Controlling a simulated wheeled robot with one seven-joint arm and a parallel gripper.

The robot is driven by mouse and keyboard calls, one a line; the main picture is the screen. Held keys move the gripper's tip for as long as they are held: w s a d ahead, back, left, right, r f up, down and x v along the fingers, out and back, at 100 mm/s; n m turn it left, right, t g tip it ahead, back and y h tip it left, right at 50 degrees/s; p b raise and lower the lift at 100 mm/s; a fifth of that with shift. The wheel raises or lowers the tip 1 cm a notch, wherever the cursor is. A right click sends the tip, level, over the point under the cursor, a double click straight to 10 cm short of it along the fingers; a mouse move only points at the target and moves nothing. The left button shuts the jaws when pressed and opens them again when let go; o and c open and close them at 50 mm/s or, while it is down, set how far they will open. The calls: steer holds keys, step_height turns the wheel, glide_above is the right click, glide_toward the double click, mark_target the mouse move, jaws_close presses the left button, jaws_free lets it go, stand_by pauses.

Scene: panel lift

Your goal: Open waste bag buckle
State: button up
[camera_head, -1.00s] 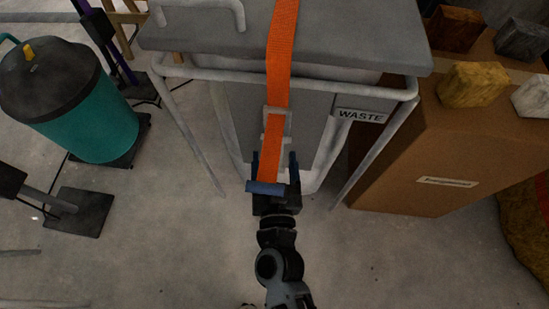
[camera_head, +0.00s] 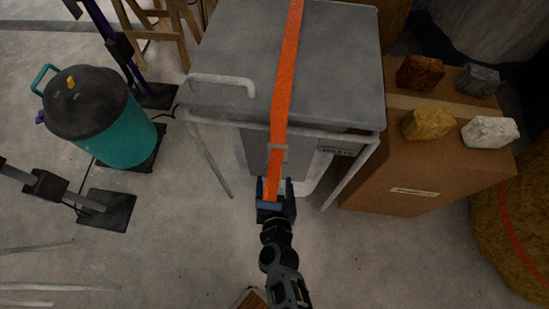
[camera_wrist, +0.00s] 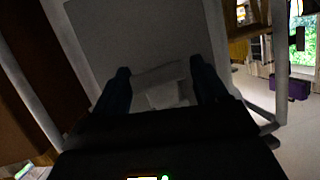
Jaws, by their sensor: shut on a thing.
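An orange strap (camera_head: 286,80) runs over the lid of the grey waste bin (camera_head: 330,60) and down its front. A pale grey buckle (camera_head: 278,152) sits on the strap below the lid edge. The orange strap does not show there, and the exact contact is hidden.
The bin has a pale tube frame (camera_head: 205,155) and a waste label (camera_head: 333,151). A brown box (camera_head: 400,185) with several blocks on top stands to the right. A teal canister (camera_head: 122,140) and black stand feet (camera_head: 106,210) are on the left. The floor in front is mostly clear.

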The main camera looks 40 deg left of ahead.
steer(key=p, duration=0.2)
steer(key=r+p, duration=0.1)
steer(key=p, duration=0.1)
steer(key=shift+s+d+r+g+h, duration=0.1)
steer(key=shift+s+d+g+h, duration=0.1)
steer(key=shift+g+h, duration=0.2)
steer(key=shift+p, duration=0.8)
steer(key=shift+s+d+g+h+p, duration=0.15)
steer(key=shift+g+h+p, duration=0.25)
steer(key=shift+p, duration=0.55)
steer(key=o, duration=1.4)
steer(key=shift+p+v, duration=1.95)
steer(key=shift+v, duration=1.85)
